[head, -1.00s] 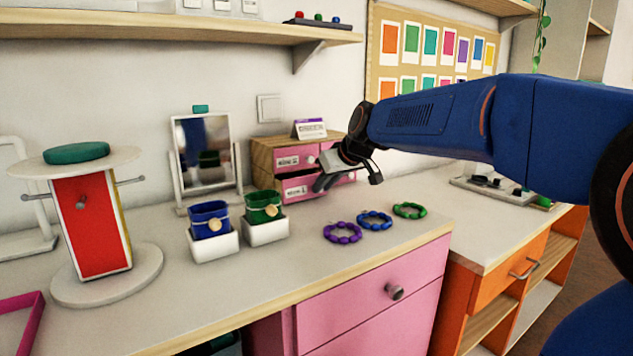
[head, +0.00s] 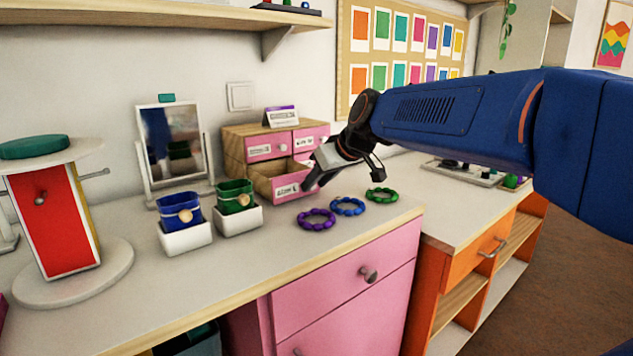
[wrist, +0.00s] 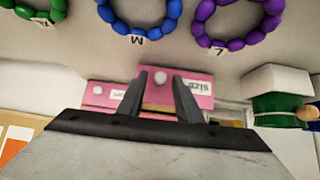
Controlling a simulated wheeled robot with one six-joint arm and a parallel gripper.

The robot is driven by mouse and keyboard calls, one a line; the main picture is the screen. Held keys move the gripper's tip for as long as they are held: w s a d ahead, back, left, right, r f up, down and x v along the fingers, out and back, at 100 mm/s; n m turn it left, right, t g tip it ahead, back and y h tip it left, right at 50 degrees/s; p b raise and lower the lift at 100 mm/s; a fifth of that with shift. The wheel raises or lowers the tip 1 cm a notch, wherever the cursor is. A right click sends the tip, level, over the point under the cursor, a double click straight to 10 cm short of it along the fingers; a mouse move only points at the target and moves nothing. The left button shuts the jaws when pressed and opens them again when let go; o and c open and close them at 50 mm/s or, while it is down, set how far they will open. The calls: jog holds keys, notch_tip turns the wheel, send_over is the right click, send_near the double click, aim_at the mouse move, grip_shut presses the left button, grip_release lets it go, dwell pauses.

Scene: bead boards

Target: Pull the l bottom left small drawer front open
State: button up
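The small wooden drawer box (head: 233,150) stands at the back of the desk with pink fronts. Its bottom left drawer front (head: 288,186) is pulled out, and the drawer's inside shows behind it. In the wrist view this pink front (wrist: 205,100) appears upside down with a white label and a pale round knob (wrist: 160,77). My gripper (head: 312,183) is at the right part of that front. In the wrist view my gripper's fingers (wrist: 161,80) are apart, with the knob showing in the gap between their tips and space on both sides. I cannot tell the knob's exact depth.
Purple (head: 315,219), blue (head: 348,206) and green (head: 382,195) bead rings lie on the desk in front. White boxes with a blue cup (head: 180,212) and a green cup (head: 235,196) stand left of them. A mirror (head: 172,143) stands behind.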

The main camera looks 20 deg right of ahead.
dwell(0.3)
jog(key=v, duration=1.7)
jog(key=shift+s+r, duration=0.15)
jog(key=shift+d, duration=0.1)
